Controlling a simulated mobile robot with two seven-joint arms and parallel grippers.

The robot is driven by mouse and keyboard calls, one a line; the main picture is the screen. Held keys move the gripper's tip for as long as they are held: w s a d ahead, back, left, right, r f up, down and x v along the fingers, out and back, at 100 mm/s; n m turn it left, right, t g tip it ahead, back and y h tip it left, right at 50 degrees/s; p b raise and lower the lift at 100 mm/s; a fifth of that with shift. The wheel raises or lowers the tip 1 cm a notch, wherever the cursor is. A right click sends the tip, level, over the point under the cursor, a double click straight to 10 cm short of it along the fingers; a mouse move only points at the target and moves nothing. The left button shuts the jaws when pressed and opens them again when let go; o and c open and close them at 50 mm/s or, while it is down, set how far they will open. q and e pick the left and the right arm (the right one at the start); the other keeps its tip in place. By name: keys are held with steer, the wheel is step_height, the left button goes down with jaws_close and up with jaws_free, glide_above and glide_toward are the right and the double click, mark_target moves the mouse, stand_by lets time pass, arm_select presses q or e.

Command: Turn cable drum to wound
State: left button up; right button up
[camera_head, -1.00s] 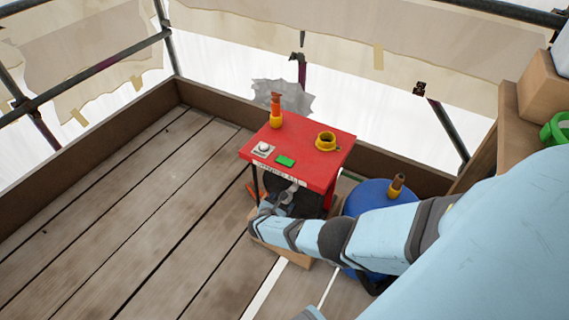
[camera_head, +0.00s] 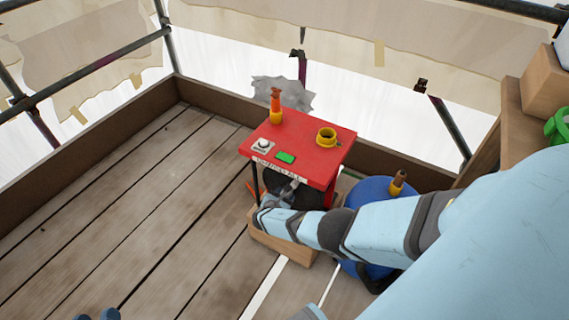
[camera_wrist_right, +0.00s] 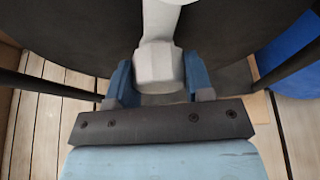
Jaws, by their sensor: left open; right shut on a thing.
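The dark cable drum (camera_head: 308,199) sits under the red-topped table, partly hidden by the tabletop and my right arm. A pale grey crank (camera_head: 291,187) shows on its front. My right gripper (camera_head: 268,205) is at the crank, low at the table's front. In the right wrist view, my right gripper (camera_wrist_right: 160,88) has its blue fingers on either side of the crank's faceted grip (camera_wrist_right: 158,68), shut on it, with the dark drum (camera_wrist_right: 235,45) behind. My left gripper (camera_head: 97,316) shows only its blue fingertips at the bottom edge; it is open, apart from everything.
The red tabletop (camera_head: 318,150) carries an orange-and-yellow bottle-like item (camera_head: 276,108), a yellow ring (camera_head: 326,137), a green block (camera_head: 285,157) and a white knob (camera_head: 263,145). A blue barrel (camera_head: 372,193) stands to the right. The plank floor at left is clear.

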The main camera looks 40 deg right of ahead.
steer(key=shift+n+g+b, duration=0.3)
steer(key=shift+n+g, duration=0.2)
steer(key=shift+n, duration=0.2)
steer(key=shift+f+n+g+h+b, duration=0.1)
steer(key=shift+n+g+h+b, duration=0.2)
steer(key=shift+n+g+h, duration=0.15)
steer(key=shift+n+g+b, duration=0.35)
steer(key=shift+n+b, duration=0.2)
steer(key=shift+n, duration=0.3)
steer(key=shift+s+n+h, duration=0.1)
steer(key=shift+n+h, duration=0.15)
steer(key=shift+n, duration=0.05)
arm_select(q)
steer(key=r, duration=0.1)
steer(key=d+r+t+h, duration=0.1)
steer(key=r, duration=0.1)
steer(key=r+t+h, duration=0.1)
steer(key=r, duration=0.1)
steer(key=shift+s+d, duration=0.1)
steer(key=shift+d, duration=0.25)
steer(key=shift+r, duration=0.1)
